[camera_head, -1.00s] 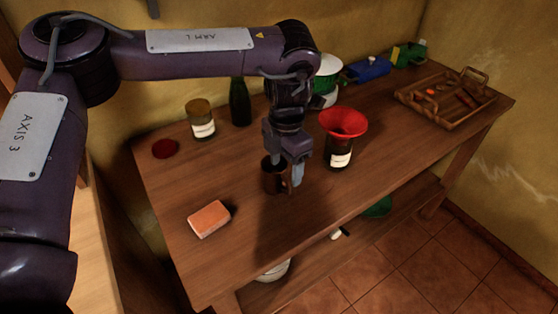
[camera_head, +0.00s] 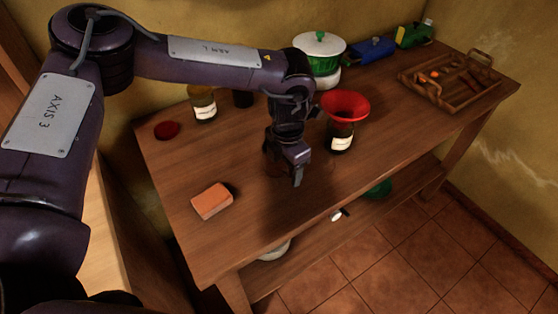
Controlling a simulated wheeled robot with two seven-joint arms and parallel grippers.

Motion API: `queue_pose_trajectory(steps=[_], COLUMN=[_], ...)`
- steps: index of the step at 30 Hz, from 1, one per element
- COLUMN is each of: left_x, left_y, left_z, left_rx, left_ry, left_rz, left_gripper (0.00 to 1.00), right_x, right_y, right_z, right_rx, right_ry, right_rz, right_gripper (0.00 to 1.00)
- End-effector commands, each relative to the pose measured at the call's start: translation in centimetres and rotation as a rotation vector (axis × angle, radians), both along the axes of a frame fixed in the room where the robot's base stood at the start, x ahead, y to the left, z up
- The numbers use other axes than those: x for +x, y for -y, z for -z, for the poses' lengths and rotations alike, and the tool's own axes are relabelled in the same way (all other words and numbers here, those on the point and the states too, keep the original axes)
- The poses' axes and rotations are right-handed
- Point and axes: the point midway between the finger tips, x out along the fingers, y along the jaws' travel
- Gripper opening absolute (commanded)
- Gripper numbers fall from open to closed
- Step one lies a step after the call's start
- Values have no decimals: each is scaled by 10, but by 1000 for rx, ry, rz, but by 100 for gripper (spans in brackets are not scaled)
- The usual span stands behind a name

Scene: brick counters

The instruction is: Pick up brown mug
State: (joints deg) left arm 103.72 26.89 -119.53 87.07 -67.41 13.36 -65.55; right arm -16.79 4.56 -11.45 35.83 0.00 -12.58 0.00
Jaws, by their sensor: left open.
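One finger shows in front on the right; the other is hard to make out. My right gripper is not in view.
A jar with a red funnel (camera_head: 344,106) stands close to the right of the gripper. An orange sponge (camera_head: 212,201) lies at the front left. A labelled jar (camera_head: 204,106) and red lid (camera_head: 167,130) are behind. A wooden tray (camera_head: 440,95) sits far right.

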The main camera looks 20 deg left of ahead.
Motion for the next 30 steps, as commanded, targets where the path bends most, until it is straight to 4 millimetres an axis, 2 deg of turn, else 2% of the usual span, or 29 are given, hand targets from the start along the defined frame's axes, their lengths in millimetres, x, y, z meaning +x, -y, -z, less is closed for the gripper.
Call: queue_pose_trajectory(steps=[2, 15, 24, 30], left_x=[0, 0, 0, 1], left_y=[0, 0, 0, 0], left_z=[0, 0, -2, -20], left_rx=[0, 0, 0, 0], left_ry=[0, 0, 0, 4], left_rz=[0, 0, 0, 0], left_gripper=[59, 2, 1, 1], right_x=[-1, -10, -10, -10], right_y=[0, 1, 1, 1], right_z=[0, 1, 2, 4], right_rx=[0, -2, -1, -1], right_ry=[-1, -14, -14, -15], right_rz=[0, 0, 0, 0], right_gripper=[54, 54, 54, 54])
